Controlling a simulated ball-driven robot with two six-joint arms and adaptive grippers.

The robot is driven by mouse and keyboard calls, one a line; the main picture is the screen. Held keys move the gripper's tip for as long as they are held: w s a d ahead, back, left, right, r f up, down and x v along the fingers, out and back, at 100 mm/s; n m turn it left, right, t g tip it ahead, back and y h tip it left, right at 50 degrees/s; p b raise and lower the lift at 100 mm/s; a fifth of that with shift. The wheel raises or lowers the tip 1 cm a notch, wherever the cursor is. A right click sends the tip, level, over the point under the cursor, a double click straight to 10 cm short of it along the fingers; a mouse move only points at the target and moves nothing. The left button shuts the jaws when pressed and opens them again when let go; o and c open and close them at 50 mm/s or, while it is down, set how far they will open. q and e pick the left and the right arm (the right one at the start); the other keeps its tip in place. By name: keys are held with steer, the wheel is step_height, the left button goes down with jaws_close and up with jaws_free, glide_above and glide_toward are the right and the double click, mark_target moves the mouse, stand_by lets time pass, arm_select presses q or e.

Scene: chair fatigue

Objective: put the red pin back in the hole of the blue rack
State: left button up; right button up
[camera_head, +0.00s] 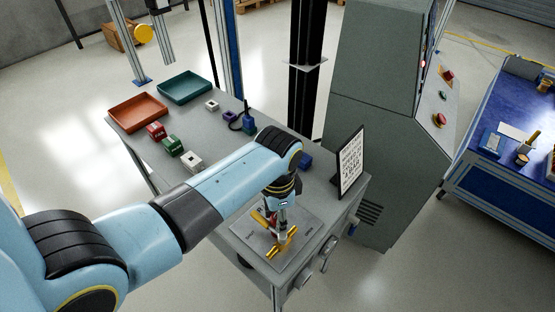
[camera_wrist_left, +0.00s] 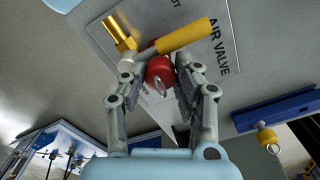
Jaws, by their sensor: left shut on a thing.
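My left gripper (camera_head: 281,236) points down over the plate at the near right corner of the grey table. In the left wrist view its fingers (camera_wrist_left: 157,72) are shut on a red piece with a metal ring (camera_wrist_left: 159,70), seemingly the red pin. It is close to a yellow valve handle (camera_wrist_left: 184,36) on the plate marked AIR VALVE; I cannot tell if they touch. A blue block (camera_head: 305,160) sits behind my left wrist, partly hidden.
A framed sheet (camera_head: 350,162) stands at the table's right edge. Orange (camera_head: 138,112) and teal (camera_head: 186,87) trays, with several small blocks near them, are at the far left. A grey cabinet (camera_head: 375,130) stands behind. The table's middle is partly under my arm.

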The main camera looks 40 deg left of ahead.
arm_select(q)
steer(key=shift+s+r+p, duration=0.1)
steer(key=shift+r+p, duration=0.85)
steer(key=shift+p, duration=0.2)
steer(key=shift+r, duration=0.8)
steer(key=shift+r, duration=2)
steer(key=shift+s, duration=0.1)
